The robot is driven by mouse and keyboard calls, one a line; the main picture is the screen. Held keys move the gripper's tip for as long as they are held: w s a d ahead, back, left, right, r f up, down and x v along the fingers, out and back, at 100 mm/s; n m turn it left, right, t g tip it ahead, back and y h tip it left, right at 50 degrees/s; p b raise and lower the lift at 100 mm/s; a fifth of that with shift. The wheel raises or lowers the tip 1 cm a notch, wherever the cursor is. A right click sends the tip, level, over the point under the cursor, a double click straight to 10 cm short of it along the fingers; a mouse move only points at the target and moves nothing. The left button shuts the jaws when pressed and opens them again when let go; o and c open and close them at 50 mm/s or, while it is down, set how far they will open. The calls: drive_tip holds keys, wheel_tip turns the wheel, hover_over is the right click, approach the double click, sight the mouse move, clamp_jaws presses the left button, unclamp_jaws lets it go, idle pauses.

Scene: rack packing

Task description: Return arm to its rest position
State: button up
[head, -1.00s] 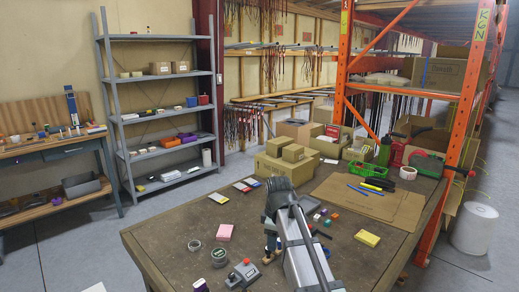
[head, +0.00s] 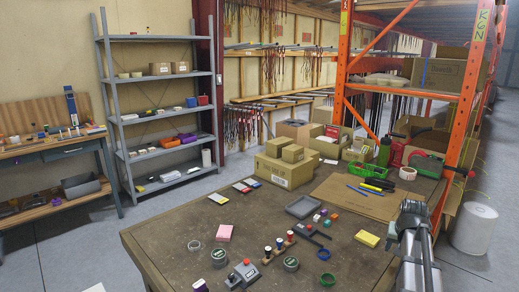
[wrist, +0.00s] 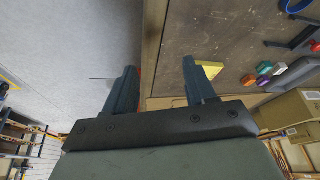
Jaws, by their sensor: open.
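My arm (head: 413,235) stands at the right edge of the workbench in the head view, with its upper part near the table's right side. My gripper (wrist: 159,66) shows in the wrist view with its two dark fingers spread apart and nothing between them. The left finger is over the grey floor and the right finger is over the brown tabletop, so the gripper straddles the table edge in that picture. A yellow block (wrist: 211,70) lies on the table just beyond the right finger. In the head view the fingers cannot be made out.
On the workbench (head: 190,260) are a grey tray (head: 304,206), small coloured cubes (head: 324,218), a row of pegs (head: 280,247), tape rolls (head: 291,263) and a yellow block (head: 367,238). Cardboard boxes (head: 284,171) stand at the back. An orange rack (head: 467,90) rises behind the right edge.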

drive_tip(key=s+d+f+m+g, duration=0.1)
drive_tip(key=s+d+f+m, duration=0.2)
drive_tip(key=f, duration=0.7)
drive_tip(key=s+d+f+m, duration=0.1)
drive_tip(key=s+d+f, duration=0.25)
drive_tip(key=f, duration=0.55)
drive_tip(key=s+a+f+m+g, duration=0.1)
drive_tip(key=s+a+f, duration=0.15)
drive_tip(key=f, duration=0.35)
drive_tip(key=s+a+f, duration=0.2)
drive_tip(key=s+f, duration=0.2)
drive_tip(key=f, duration=0.3)
drive_tip(key=s+a+f+n+g+y, duration=0.1)
drive_tip(key=s+a+f+n+g, duration=0.1)
drive_tip(key=s+a+f, duration=0.6)
drive_tip(key=s+a+f+n+g+y, duration=0.1)
drive_tip(key=s+a+f+n+g, duration=0.1)
drive_tip(key=s+a+f, duration=0.6)
drive_tip(key=s+a+f+n+g, duration=0.1)
drive_tip(key=s+a+n+g, duration=0.3)
drive_tip(key=s+a, duration=1)
drive_tip(key=shift+s+a+f+n, duration=0.2)
drive_tip(key=shift+a+n, duration=0.2)
drive_tip(key=shift+n, duration=0.6)
